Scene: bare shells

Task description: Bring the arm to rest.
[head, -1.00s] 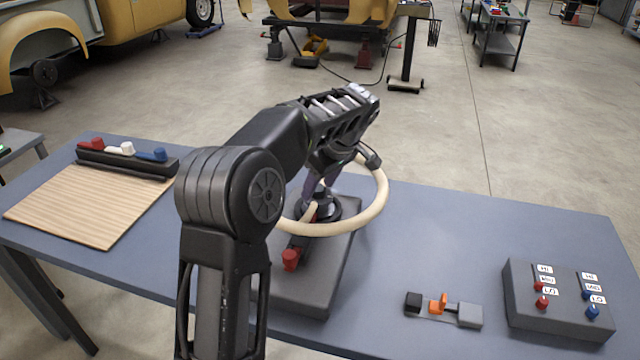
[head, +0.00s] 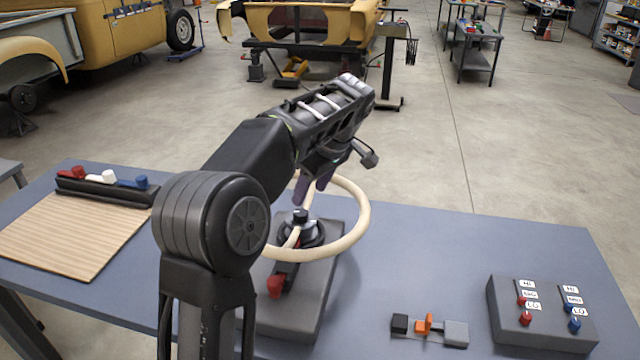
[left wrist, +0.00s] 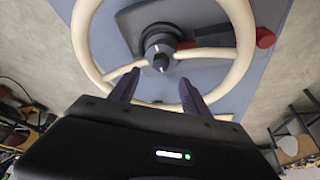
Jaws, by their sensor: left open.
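My left gripper (head: 314,190) is above the far side of a cream steering wheel (head: 352,232) on a dark grey base (head: 318,312). In the left wrist view the gripper's two fingers (left wrist: 158,88) are spread apart with nothing between them. The wheel's ring and spokes (left wrist: 245,40) show beyond the fingertips, with the dark hub (left wrist: 160,48) in the middle. My left arm hides part of the wheel and base in the head view. My right gripper is not in view.
A red-knobbed lever (head: 275,286) is on the base. A wooden board (head: 70,235) and a rack with red, white and blue knobs (head: 100,190) are at left. A small orange-tabbed device (head: 424,325) and a switch box (head: 540,315) are at right. The table's right rear (head: 470,225) is clear.

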